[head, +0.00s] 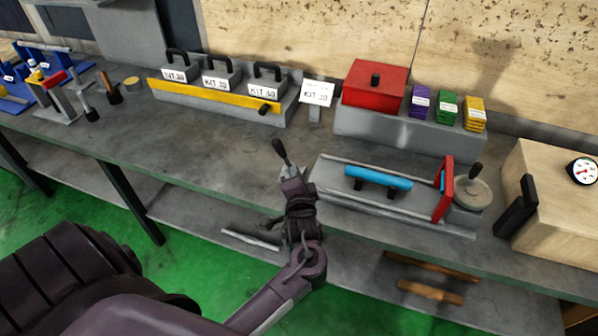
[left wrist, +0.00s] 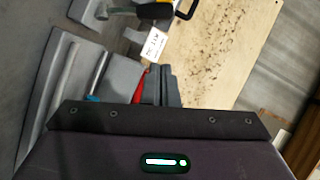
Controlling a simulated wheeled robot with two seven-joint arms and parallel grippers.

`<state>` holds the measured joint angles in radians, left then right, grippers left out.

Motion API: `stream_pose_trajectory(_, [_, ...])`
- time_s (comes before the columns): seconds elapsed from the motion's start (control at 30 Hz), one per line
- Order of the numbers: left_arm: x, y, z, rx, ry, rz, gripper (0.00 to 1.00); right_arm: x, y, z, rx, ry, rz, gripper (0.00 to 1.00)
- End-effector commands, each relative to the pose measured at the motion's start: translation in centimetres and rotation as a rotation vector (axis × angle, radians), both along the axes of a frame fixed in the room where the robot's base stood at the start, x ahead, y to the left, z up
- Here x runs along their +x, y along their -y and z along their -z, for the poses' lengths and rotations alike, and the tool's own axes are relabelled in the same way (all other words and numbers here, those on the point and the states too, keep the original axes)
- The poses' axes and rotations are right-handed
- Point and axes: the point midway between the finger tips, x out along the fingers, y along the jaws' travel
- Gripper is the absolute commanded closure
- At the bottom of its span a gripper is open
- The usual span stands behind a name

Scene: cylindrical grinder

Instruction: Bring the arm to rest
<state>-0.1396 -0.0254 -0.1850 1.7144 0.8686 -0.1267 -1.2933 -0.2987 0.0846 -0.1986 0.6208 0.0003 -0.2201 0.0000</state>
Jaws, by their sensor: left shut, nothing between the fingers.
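My left arm (head: 300,262) reaches in from the lower left over the front edge of the grey bench (head: 200,150). My left gripper (head: 279,150) is shut and empty, with its fingers pointing up and away over the bench. In the left wrist view its closed fingers (left wrist: 160,84) show just above the wrist housing. The gripper is left of the grey fixture (head: 330,170) that carries a blue cylinder (head: 378,178) and a red plate (head: 444,190). I cannot tell how high it is above the bench. My right gripper is not in view.
Several black-handled kit blocks stand behind a yellow bar (head: 215,95). A red box (head: 374,84) and coloured stacks (head: 447,109) stand on a grey block at the back. A wooden box with a dial (head: 583,171) is at the right. The bench's middle left is clear.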

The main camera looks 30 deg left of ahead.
Motion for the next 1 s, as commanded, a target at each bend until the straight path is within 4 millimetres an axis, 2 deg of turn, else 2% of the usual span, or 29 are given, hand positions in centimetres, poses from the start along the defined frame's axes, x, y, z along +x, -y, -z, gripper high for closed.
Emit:
stream_pose_trajectory(0.27, [0.0,0.1,0.0,-0.010,0.000,0.004,1.00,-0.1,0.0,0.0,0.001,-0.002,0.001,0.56])
stream_pose_trajectory(0.37, [-0.1,0.7,0.5,-0.094,0.001,0.031,1.00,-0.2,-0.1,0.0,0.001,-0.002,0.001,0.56])
stream_pose_trajectory(0.47, [-0.7,2.4,1.3,-0.287,-0.016,0.088,1.00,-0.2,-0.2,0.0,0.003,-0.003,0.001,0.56])
stream_pose_trajectory(0.57, [-2.4,5.2,2.0,-0.549,-0.076,0.143,1.00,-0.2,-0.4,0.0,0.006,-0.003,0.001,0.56])
stream_pose_trajectory(0.7, [-6.5,9.2,2.3,-0.844,-0.221,0.151,1.00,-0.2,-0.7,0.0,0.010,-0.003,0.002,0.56])
stream_pose_trajectory(0.8, [-9.3,10.9,2.1,-0.961,-0.316,0.120,1.00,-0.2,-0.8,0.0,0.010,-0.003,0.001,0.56])
stream_pose_trajectory(1.0, [-14.0,12.6,1.4,-1.076,-0.461,0.032,1.00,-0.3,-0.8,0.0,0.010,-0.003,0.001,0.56])
